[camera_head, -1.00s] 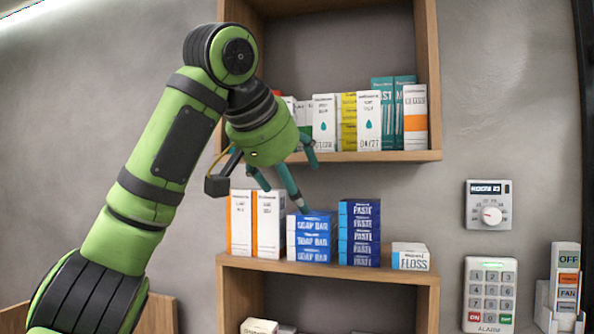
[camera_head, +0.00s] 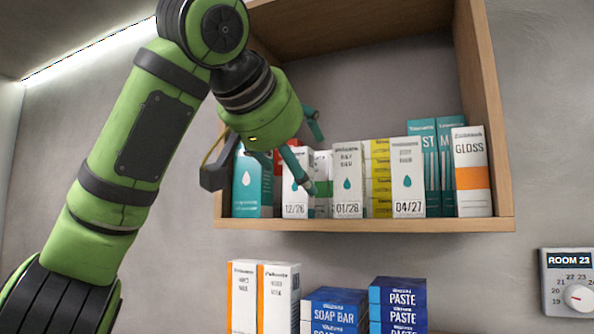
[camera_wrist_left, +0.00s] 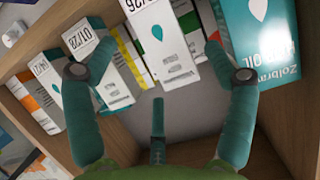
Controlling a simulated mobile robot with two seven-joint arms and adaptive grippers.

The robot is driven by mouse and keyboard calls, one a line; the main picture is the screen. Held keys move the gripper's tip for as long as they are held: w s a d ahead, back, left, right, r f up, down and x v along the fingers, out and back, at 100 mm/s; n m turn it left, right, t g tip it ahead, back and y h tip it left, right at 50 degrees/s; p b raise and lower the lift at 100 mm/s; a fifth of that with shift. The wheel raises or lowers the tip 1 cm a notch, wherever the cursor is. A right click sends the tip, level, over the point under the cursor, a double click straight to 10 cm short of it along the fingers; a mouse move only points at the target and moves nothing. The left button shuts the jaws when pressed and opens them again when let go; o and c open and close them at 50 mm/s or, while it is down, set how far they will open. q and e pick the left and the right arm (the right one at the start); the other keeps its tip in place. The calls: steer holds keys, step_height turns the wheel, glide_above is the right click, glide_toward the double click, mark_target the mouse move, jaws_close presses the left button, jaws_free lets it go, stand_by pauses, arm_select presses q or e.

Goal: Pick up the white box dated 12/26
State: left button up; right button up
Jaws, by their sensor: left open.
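The white box dated 12/26 (camera_head: 294,201) stands upright on the upper shelf, partly covered by my left gripper's finger in the head view. In the left wrist view the white box (camera_wrist_left: 165,42) with a teal drop sits between the spread fingers, its date partly cut off at the top edge. My left gripper (camera_head: 308,152) is open and empty in front of the upper shelf. Its spread fingers also show in the left wrist view (camera_wrist_left: 160,74), apart from the box as far as I can tell. My right gripper is in neither view.
A teal box (camera_head: 252,185) stands left of the white box, and a 01/28 box (camera_head: 348,180) stands to its right. Yellow boxes, a 04/27 box (camera_head: 408,178) and a GLOSS box (camera_head: 471,170) follow. The wooden shelf edge (camera_head: 370,225) runs below.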

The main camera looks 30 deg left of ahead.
arm_select(q)
steer(key=x, duration=0.3)
steer(key=shift+w+a+p, duration=0.25)
steer(key=shift+w+p, duration=0.05)
steer(key=shift+p, duration=0.05)
steer(key=shift+w+f, duration=0.3)
steer(key=shift+w, duration=0.2)
steer(key=shift+s+d+r, duration=0.1)
steer(key=shift+s+d, duration=0.05)
steer(key=shift+s, duration=0.1)
steer(key=c, duration=0.4)
steer(key=shift+s, duration=0.2)
steer(key=c, duration=0.7)
steer(key=shift+c, duration=0.3)
steer(key=shift+w, duration=0.2)
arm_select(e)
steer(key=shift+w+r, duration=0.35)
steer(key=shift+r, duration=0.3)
arm_select(q)
steer(key=shift+r, duration=0.1)
